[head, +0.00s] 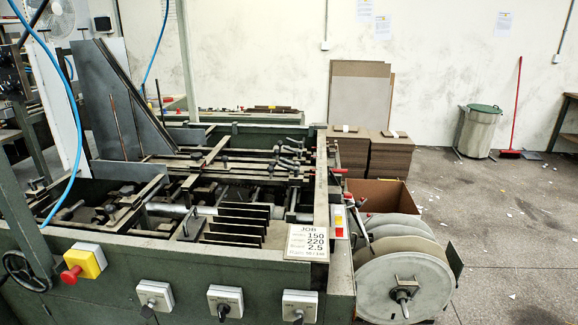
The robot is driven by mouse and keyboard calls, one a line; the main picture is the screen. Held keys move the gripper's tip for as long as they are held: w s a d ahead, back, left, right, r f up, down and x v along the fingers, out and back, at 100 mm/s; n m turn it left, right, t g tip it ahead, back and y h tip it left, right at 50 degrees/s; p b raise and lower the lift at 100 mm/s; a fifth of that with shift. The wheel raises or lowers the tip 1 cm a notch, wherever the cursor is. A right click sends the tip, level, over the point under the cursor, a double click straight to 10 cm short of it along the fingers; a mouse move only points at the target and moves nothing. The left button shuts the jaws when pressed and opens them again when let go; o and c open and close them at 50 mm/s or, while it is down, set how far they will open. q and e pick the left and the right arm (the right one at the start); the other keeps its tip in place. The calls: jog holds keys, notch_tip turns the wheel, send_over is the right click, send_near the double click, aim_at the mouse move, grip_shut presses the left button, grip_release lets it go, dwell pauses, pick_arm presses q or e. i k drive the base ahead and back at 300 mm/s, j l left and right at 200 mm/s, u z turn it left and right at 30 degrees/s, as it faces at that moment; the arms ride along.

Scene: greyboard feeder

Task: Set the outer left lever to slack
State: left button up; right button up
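The greyboard feeder (120,255) is a dark green machine filling the left and middle of the head view. Several dark clamp levers sit on its bars, among them a left one (127,190), one near the middle (223,163) and a group at the right (285,150). I cannot tell for certain which is the outer left lever, nor whether it is slack or tight. Neither of my grippers shows in the head view.
The front panel has a red stop button (72,274), several rotary switches (225,302) and a handwheel (26,271). A job card (308,243) lies on the front edge. A large reel (403,285) stands at right. Blue hoses (70,110) hang at left.

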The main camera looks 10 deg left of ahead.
aim_at(295, 170)
jog(key=i+l+u, duration=0.1)
jog(key=l, duration=0.3)
jog(key=i+l+u, duration=0.1)
jog(key=i+l, duration=0.2)
jog(key=i+l+u, duration=0.1)
jog(key=l, duration=0.4)
jog(key=i+l, duration=0.25)
jog(key=l, duration=0.2)
jog(key=i+l+u, duration=0.15)
jog(key=l, duration=0.25)
jog(key=i+l+u, duration=0.1)
jog(key=l, duration=0.35)
jog(key=i+l+u, duration=0.1)
jog(key=l, duration=0.4)
jog(key=i+l+u, duration=0.1)
jog(key=l, duration=0.35)
jog(key=i, duration=0.05)
